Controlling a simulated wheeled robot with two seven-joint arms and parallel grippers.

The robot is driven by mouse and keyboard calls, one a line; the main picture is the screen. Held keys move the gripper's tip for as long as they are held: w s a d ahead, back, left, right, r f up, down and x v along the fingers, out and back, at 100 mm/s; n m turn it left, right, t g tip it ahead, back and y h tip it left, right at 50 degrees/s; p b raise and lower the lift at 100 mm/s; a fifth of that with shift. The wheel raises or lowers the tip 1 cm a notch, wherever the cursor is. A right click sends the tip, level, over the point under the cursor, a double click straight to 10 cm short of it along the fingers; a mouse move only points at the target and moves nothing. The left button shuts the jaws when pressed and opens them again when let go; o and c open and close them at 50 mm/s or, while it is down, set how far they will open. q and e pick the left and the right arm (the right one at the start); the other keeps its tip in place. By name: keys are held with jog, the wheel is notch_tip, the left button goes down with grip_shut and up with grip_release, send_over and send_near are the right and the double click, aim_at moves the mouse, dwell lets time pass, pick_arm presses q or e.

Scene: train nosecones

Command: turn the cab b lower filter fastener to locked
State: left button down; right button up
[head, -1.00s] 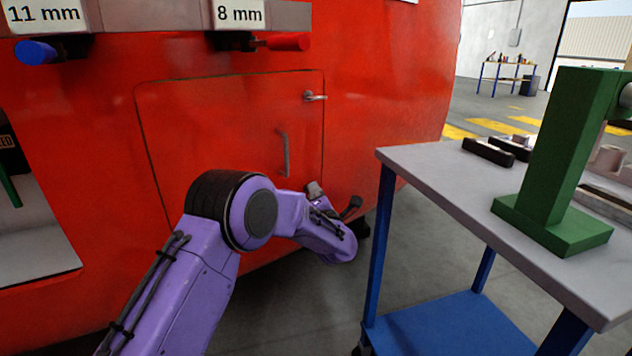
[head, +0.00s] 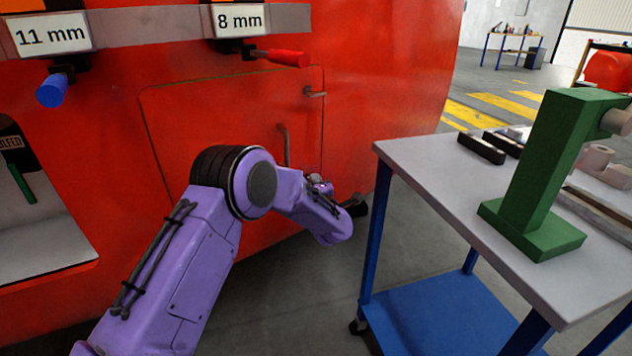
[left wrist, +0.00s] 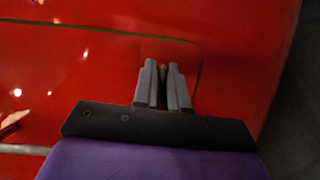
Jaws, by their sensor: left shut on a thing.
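The red cab side has a rounded hatch panel (head: 225,120) with a grey bar handle (head: 284,145). A small lever fastener (head: 314,93) sits near its upper right corner, pointing right. The lower fastener is hidden behind my purple left arm in the head view. In the left wrist view, my left gripper (left wrist: 163,70) is at the panel's rounded corner, its grey fingers shut on a small dark piece (left wrist: 163,76), apparently the lower fastener. The fingers cover most of it, so its angle cannot be read. My right gripper is not in view.
A grey-topped cart (head: 420,170) with blue legs stands close to the right of my arm. It carries a green stand (head: 545,175). Above the panel, a rail holds a red-handled tool (head: 285,58) and a blue-handled one (head: 52,90).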

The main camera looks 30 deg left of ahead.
pick_arm(q)
jog(key=c, duration=1.3)
grip_release()
jog(key=shift+o, duration=0.2)
jog(key=v, duration=1)
jog(key=shift+s+p, duration=0.2)
jog(key=shift+p, duration=0.25)
jog(key=shift+d, duration=0.1)
